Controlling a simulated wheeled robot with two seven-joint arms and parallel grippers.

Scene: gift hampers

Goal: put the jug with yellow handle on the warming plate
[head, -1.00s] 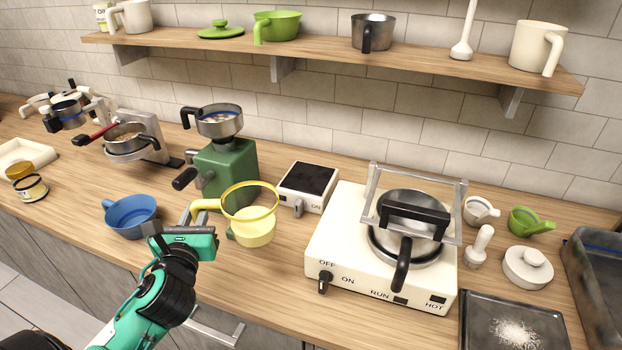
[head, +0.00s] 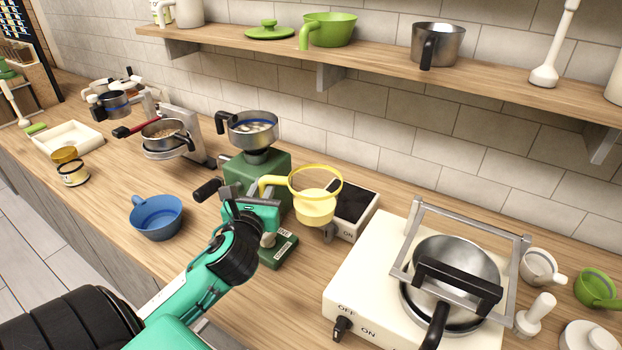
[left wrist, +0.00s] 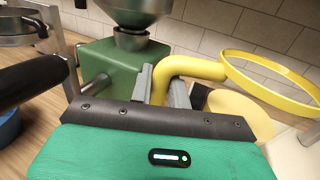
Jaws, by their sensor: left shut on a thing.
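The jug with the yellow handle (head: 315,207) is pale yellow with a bright yellow rim ring. My left gripper (head: 262,193) is shut on its handle, and the jug looks upright, held above the counter. In the left wrist view the yellow handle (left wrist: 190,67) sits between the two grey fingers. The warming plate (head: 356,204) is a small white box with a black top and an "ON" mark. In the head view the jug overlaps its left part; contact cannot be told. My right gripper is not in view.
A green grinder (head: 247,172) with a steel hopper stands just left of the jug. A white stove (head: 360,292) with a steel pot (head: 455,262) under a metal frame is at the right. A blue bowl (head: 157,218) sits at the left. A shelf (head: 375,68) runs above.

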